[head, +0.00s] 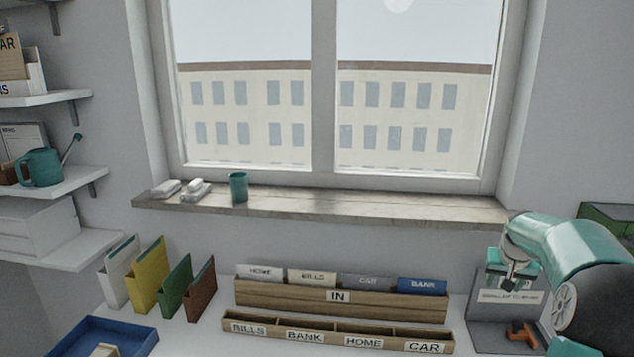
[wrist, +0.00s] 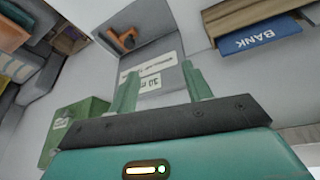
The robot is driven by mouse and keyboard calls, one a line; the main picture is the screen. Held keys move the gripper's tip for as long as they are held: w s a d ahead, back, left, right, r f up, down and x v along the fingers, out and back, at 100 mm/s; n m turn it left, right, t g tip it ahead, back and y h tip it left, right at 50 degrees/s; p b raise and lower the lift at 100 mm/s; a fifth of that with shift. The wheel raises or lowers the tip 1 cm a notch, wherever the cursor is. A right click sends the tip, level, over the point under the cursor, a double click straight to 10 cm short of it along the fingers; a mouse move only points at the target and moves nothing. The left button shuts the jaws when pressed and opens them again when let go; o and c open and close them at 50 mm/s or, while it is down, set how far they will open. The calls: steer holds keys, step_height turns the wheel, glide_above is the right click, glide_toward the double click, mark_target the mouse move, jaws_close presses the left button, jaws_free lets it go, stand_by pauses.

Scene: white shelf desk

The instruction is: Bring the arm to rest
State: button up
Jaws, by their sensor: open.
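My arm (head: 575,245) comes in from the right edge of the head view and bends down at the right end of the desk. My gripper (head: 510,275) hangs in front of a grey stand with a printed label, and its fingertips are small and hard to make out there. In the wrist view my gripper (wrist: 160,88) shows two green fingers standing apart with nothing between them. Beyond the fingers are the grey stand (wrist: 150,62) and its white label.
An orange-brown object (head: 521,334) lies on the stand's base. Left of it are the IN box (head: 300,296) with several folders and a lower labelled sorter (head: 275,330). A green box (wrist: 72,130) is beside my gripper. A blue tray (head: 135,340) is at front left.

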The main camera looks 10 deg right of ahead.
steer(key=s+a+r+n+t, duration=0.15)
steer(key=s+a+r, duration=0.3)
steer(key=a, duration=0.85)
steer(key=s+a+r+n+g, duration=0.1)
steer(key=s+a+r+n, duration=0.3)
steer(key=a, duration=0.9)
steer(key=s+a+f+t+y, duration=0.1)
steer(key=s+a+f+y, duration=0.1)
steer(key=s+a, duration=1.3)
steer(key=shift+s+a+n+y, duration=0.25)
steer(key=shift+s+n+y, duration=0.2)
steer(key=shift+s, duration=0.5)
